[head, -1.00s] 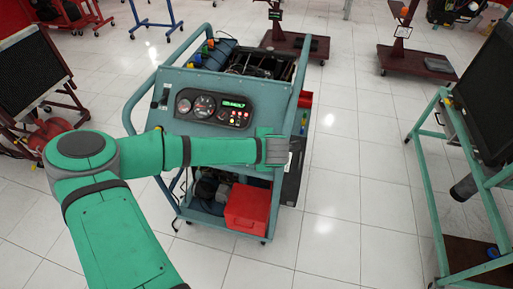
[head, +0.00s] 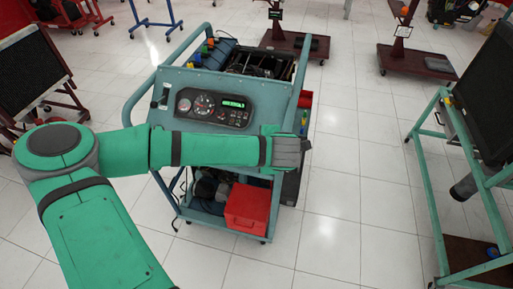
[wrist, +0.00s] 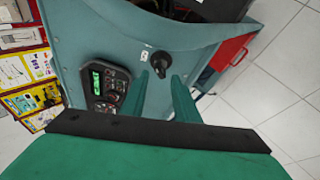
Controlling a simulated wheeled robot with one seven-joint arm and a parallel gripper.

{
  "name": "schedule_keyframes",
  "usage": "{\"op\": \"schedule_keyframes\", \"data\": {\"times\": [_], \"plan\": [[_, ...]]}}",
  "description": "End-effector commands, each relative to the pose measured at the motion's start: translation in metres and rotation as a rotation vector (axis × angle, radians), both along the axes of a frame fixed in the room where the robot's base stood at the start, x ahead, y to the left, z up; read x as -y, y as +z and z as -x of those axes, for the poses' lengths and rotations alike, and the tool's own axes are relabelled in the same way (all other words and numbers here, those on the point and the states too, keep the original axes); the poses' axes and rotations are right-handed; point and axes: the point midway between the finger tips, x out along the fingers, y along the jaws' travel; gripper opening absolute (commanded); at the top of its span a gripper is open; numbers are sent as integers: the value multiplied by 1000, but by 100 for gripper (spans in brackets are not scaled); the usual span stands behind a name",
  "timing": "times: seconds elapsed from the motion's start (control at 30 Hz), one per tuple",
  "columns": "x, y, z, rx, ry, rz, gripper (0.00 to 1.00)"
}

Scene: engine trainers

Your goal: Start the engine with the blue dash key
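The teal engine trainer cart (head: 185,82) stands ahead of me with its dash panel (head: 214,107) facing me. In the wrist view the dash panel (wrist: 106,87) is left of my fingers. A dark key-like knob (wrist: 159,62) sits in a round mount on the teal face, right of the panel. Its colour looks black, and I cannot make out blue on it. My gripper (wrist: 160,78) is open, with its two green fingers on either side of the line to the knob. I cannot tell whether they touch it. The fingers are hidden in the head view.
A red box (head: 247,208) sits on the cart's lower shelf. Another teal stand (head: 428,190) with a dark panel is at the right. A dark-screened stand (head: 30,75) is at the left. White tiled floor lies open between the cart and the right stand.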

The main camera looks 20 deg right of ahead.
Motion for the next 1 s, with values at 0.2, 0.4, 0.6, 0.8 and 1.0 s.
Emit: {"op": "schedule_keyframes", "data": {"times": [0.2, 0.4, 0.6, 0.8, 1.0], "plan": [[-5, 21, 16, 3, 6, 1, 28], [-7, 25, 20, 2, 8, 0, 28], [-7, 25, 20, 2, 8, 0, 28], [-6, 25, 20, 2, 7, 0, 28], [-6, 25, 20, 2, 7, 0, 28]]}}
